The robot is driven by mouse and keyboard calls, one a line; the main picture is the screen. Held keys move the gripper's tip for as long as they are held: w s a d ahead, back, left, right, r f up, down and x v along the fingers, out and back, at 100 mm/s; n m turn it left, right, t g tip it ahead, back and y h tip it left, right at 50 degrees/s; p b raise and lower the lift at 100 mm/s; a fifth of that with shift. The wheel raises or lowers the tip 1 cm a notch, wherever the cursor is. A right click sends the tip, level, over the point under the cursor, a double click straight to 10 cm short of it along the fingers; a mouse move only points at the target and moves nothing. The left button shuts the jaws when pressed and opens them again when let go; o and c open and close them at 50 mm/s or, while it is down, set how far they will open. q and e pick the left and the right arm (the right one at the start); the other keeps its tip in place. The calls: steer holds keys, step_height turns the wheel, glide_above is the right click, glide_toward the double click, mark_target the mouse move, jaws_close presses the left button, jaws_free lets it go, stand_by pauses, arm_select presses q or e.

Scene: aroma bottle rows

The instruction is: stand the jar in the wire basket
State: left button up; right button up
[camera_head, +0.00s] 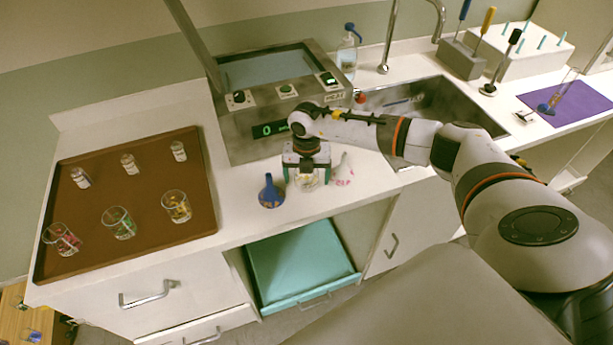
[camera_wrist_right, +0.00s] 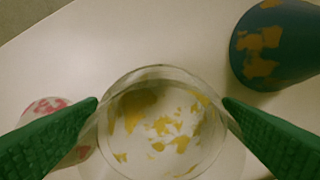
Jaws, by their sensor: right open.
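A clear round glass vessel (camera_head: 307,183) with yellow flakes stands on the white counter in front of the metal machine; I take it for the jar. In the right wrist view the jar (camera_wrist_right: 165,130) lies between my green fingertips. My right gripper (camera_head: 306,176) is open and lowered around it, one finger on each side; whether the fingertips touch the glass I cannot tell. I cannot make out a wire basket in these views. My left gripper is not in view.
A blue flask-like vessel (camera_head: 271,192) stands close to the left of the jar, and a pale vessel with pink flakes (camera_head: 343,172) to the right. The metal machine (camera_head: 238,125) has its lid raised. A brown tray (camera_head: 95,205) holds several glasses. A sink (camera_head: 440,105) is behind my arm.

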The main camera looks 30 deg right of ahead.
steer(key=c, duration=1.2)
steer(key=shift+r, duration=0.1)
